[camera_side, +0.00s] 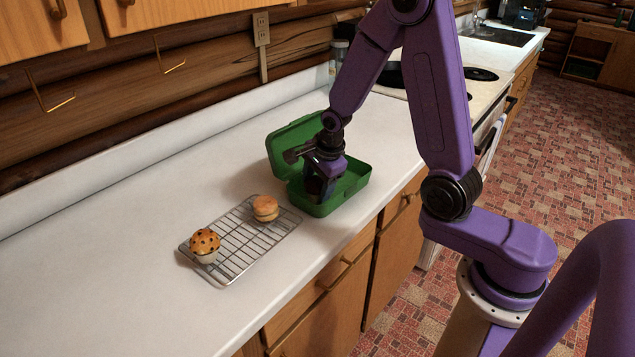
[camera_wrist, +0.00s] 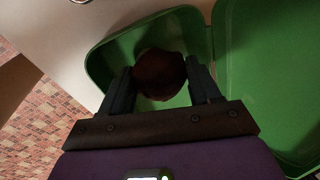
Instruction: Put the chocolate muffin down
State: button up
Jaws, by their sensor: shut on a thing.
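My gripper (camera_wrist: 160,85) is shut on the chocolate muffin (camera_wrist: 160,68), a dark brown round shape between the two fingers in the wrist view. In the side view my gripper (camera_side: 318,186) points down into the open green lunch box (camera_side: 345,203), with the dark muffin (camera_side: 314,187) low between the fingers and partly hidden. The box also shows in the wrist view (camera_wrist: 105,62), around the muffin. I cannot tell whether the muffin touches the box floor.
A wire rack (camera_side: 235,249) left of the box holds a muffin with dark chips (camera_side: 205,243) and a round bun-like pastry (camera_side: 265,208). The box's lid (camera_side: 283,150) stands open at the back. The white counter (camera_side: 120,270) is clear at left. A stove (camera_side: 480,85) is beyond the box.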

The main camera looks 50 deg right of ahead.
jog(key=shift+f, duration=0.15)
jog(key=o, duration=0.3)
jog(key=shift+o, duration=0.2)
jog(key=d+v, duration=0.1)
jog(key=v, duration=1)
jog(key=s+a+n+g+y, duration=0.2)
jog(key=s+a+n, duration=0.6)
jog(key=n, duration=0.8)
jog(key=s+n+g, duration=0.1)
jog(key=s+n, duration=1.5)
jog(key=n, duration=0.1)
jog(key=shift+s+a+h, duration=0.25)
jog(key=shift+s+h, duration=0.05)
jog(key=shift+h, duration=0.1)
